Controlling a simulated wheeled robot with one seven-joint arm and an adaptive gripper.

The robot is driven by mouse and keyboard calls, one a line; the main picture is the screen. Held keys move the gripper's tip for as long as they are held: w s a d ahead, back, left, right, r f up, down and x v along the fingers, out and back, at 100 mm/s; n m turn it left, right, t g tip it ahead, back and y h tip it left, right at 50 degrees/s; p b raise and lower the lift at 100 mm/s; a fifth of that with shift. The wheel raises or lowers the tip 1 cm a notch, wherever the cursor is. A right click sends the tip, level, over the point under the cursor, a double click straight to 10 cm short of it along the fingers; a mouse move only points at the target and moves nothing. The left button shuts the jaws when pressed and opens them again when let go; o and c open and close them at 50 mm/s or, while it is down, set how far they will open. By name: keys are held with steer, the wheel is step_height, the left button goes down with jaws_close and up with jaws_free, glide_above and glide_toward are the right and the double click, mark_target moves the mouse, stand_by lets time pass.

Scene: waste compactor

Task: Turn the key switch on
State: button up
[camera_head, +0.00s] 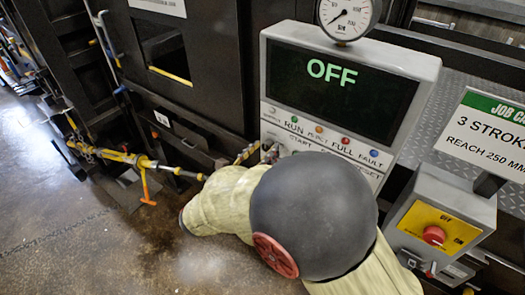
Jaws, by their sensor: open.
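The control panel (432,66) is a light grey box with a dark screen (310,85) that reads OFF in green. Below the screen are small coloured lamps and labels, among them RUN, FULL, FAULT and START. My pale arm with its dark round joint covers the lower part of the panel front. I cannot make out a key switch; the area below the labels is largely hidden. My gripper cannot be made out and seems hidden behind my arm. Small grey parts show beside the arm under the panel's left edge, too small to identify.
A grey switch box (411,211) with a yellow plate and red button (433,235) stands at right, below a white sign (485,135). A gauge (347,16) tops the panel. Yellow rods with an orange handle (147,186) jut out at left. Floor is clear at lower left.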

steer(key=c, duration=1.1)
jaws_close()
